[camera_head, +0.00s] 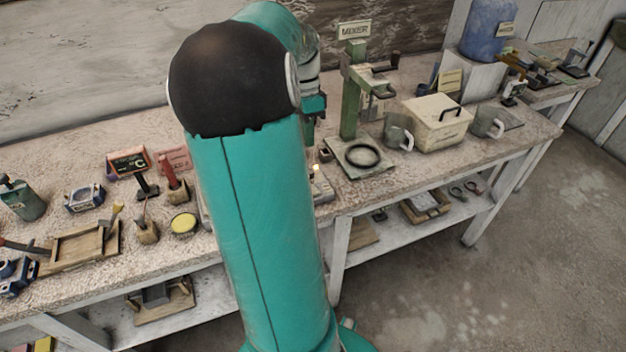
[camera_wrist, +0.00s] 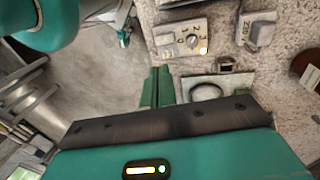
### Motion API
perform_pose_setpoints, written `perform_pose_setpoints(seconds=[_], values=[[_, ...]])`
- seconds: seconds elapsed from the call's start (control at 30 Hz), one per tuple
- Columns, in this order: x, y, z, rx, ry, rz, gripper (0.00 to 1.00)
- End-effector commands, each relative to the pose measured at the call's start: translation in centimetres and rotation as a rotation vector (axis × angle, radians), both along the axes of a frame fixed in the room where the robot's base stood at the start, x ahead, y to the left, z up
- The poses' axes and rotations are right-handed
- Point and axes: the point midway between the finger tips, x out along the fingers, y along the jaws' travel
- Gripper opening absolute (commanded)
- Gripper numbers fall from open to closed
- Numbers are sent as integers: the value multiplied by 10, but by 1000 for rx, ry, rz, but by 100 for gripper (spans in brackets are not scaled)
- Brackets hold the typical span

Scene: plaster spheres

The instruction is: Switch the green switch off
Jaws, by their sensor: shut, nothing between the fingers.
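My gripper (camera_wrist: 160,70) shows in the wrist view as two dark green fingers lying together, with nothing between them. They point over the bench's edge, below a pale box with a dial (camera_wrist: 185,38) and a small lit lamp. The fingers do not visibly touch it. In the head view my gripper end (camera_head: 314,106) is partly hidden behind my arm, left of a green press (camera_head: 350,100). I cannot clearly pick out a green switch in either view. My arm covers part of the bench top in the head view.
A plate with a black ring (camera_head: 361,155) lies under the press. A mug (camera_head: 398,131), a cream box (camera_head: 436,122) and another mug (camera_head: 486,122) stand to its right. Several small devices and a wooden tray (camera_head: 84,246) fill the left bench. The floor in front is clear.

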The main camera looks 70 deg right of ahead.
Motion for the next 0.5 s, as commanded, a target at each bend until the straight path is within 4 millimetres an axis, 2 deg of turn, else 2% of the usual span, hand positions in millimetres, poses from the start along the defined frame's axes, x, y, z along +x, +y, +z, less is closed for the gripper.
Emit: perform_pose_setpoints(seconds=[0.3,0.5], values=[[-1,0,-1,1,-1,-1,0],[-4,4,-22,3,0,-1,0]])
